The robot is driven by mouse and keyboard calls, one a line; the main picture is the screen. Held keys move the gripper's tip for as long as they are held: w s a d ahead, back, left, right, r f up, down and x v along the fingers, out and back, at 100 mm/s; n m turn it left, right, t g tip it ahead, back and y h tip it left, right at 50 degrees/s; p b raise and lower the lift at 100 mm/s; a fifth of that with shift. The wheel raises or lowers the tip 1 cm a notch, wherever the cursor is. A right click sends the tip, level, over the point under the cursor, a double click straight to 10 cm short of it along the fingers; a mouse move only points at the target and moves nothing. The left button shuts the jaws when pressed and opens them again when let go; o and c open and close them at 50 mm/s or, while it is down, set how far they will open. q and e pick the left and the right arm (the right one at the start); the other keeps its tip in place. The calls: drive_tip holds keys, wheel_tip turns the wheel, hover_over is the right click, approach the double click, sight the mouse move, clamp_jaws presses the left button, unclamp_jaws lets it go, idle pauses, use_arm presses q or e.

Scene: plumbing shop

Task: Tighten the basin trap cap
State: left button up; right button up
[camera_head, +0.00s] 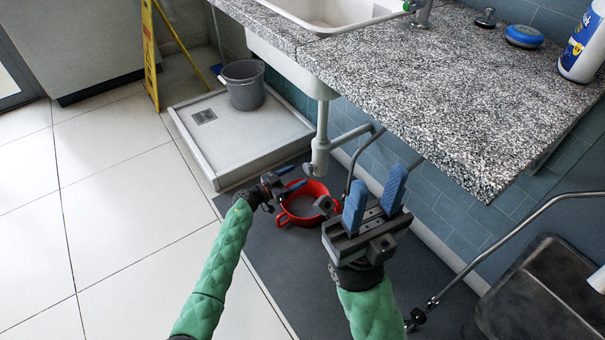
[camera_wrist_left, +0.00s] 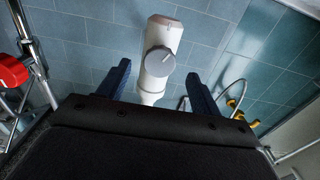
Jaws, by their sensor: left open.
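The white basin trap (camera_head: 320,160) hangs under the sink on a vertical pipe. In the left wrist view the trap (camera_wrist_left: 162,35) stands ahead of the fingers, with its round grey cap (camera_wrist_left: 160,62) facing the camera. My left gripper (camera_head: 298,178) is open, just to the lower left of the trap in the head view. In the left wrist view its two blue fingers (camera_wrist_left: 160,85) lie either side of the trap's line, and I see no contact with the cap. My right gripper (camera_head: 374,200) is open and empty, nearer the camera and to the right.
A red bowl (camera_head: 302,215) stands on the dark mat (camera_head: 262,225) under the trap. The granite counter (camera_head: 440,95) overhangs on the right. A grey bucket (camera_head: 243,86) stands on the white tray (camera_head: 205,140). A metal tube (camera_head: 500,238) crosses at lower right.

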sight(306, 171)
use_arm(q)
drive_tip(key=shift+b+x, duration=0.5)
drive_tip(key=shift+x, duration=1.35)
drive_tip(key=shift+c, duration=0.3)
drive_tip(key=shift+r, duration=0.1)
drive_tip(key=c, duration=0.9)
